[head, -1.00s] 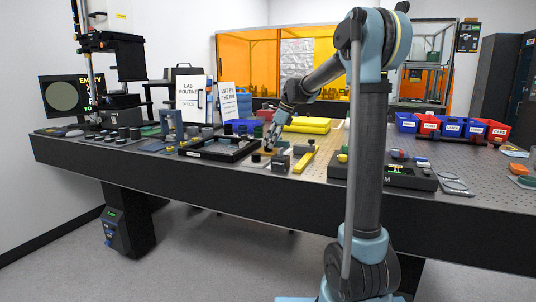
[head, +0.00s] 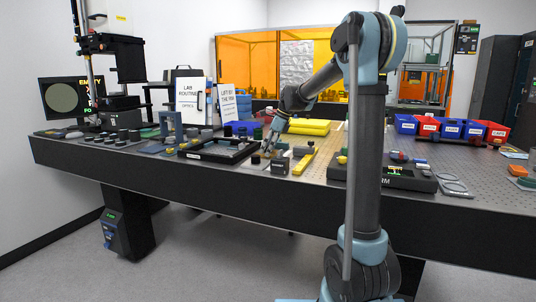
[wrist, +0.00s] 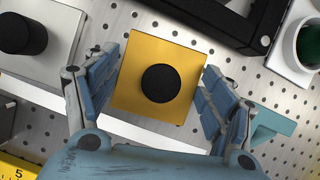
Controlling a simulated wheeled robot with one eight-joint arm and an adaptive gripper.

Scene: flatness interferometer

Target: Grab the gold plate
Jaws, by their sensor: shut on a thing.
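The gold plate (wrist: 128,88) is square with a round black knob (wrist: 162,84) standing on its middle. In the wrist view it fills the space between the two blue fingers of my gripper (wrist: 160,95). The fingers touch its left and right edges, so my gripper is shut on it. In the head view my gripper (head: 268,146) points down over the table, just right of the black frame. The plate is too small and covered there to make out clearly. I cannot tell whether it is off the table.
A pale block with a black knob (wrist: 22,34) stands left of the plate. A black frame (wrist: 232,22) and a white-based green cup (wrist: 310,45) lie beyond it. A yellow bar (head: 303,163) lies to the right on the perforated table.

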